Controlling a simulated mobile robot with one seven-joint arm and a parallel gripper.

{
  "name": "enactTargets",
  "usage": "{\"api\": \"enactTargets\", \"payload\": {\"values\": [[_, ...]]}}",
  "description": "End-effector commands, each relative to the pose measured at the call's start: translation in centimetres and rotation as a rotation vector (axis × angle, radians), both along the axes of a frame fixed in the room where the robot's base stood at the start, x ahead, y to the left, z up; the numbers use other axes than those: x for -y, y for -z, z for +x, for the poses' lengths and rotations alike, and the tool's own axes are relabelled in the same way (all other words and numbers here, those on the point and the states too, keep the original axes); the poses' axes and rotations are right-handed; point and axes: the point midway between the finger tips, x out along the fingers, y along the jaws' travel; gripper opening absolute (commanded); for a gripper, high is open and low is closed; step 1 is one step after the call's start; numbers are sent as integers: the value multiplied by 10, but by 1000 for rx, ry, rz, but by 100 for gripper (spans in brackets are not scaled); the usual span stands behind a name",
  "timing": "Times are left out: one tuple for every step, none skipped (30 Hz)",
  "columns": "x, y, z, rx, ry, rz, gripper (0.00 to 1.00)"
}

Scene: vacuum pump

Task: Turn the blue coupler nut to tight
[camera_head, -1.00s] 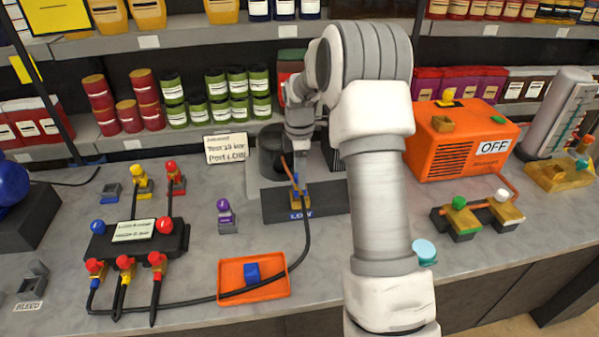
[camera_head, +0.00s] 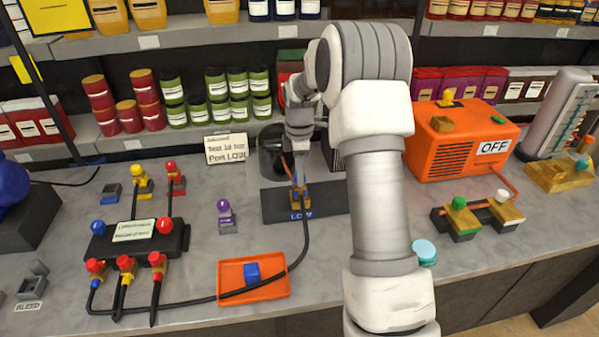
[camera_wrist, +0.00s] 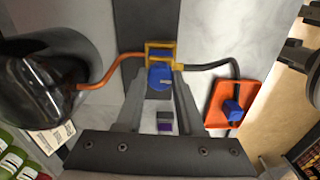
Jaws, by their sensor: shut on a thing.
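The blue coupler nut (camera_wrist: 160,76) shows in the wrist view on a yellow brass fitting (camera_wrist: 160,51). My gripper (camera_wrist: 159,88) is shut on the nut, with one finger on each side. In the head view my gripper (camera_head: 299,172) points down at the brass fitting (camera_head: 300,194) on the dark block marked LOW. The nut is small and partly hidden there. An orange line enters the fitting from one side and a black hose (camera_head: 306,232) leaves from the other.
An orange tray (camera_head: 227,281) with a blue piece (camera_head: 252,272) lies in front. The manifold (camera_head: 171,239) with several hoses stands left, and a purple-capped part (camera_head: 225,212) stands between. The orange machine (camera_head: 460,140) marked OFF is right. The black hose crosses the counter.

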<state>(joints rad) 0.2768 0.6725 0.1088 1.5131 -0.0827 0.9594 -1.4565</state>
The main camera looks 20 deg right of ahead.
Motion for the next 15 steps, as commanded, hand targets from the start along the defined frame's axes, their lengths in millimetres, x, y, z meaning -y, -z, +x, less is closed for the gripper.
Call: {"api": "enactTargets", "payload": {"values": [[0,0,0,0,9,0,0],[0,0,0,0,16,-1,0],[0,0,0,-1,27,-1,0],[0,0,0,-1,35,-1,0],[0,0,0,-1,46,-1,0],[0,0,0,-1,63,-1,0],[0,0,0,-1,77,-1,0],[0,0,0,-1,94,-1,0],[0,0,0,-1,118,-1,0],[0,0,0,-2,139,0,0],[0,0,0,-2,162,0,0],[0,0,0,-2,196,0,0],[0,0,0,-2,223,0,0],[0,0,0,-2,251,0,0],[0,0,-1,-2,289,-1,0]]}}
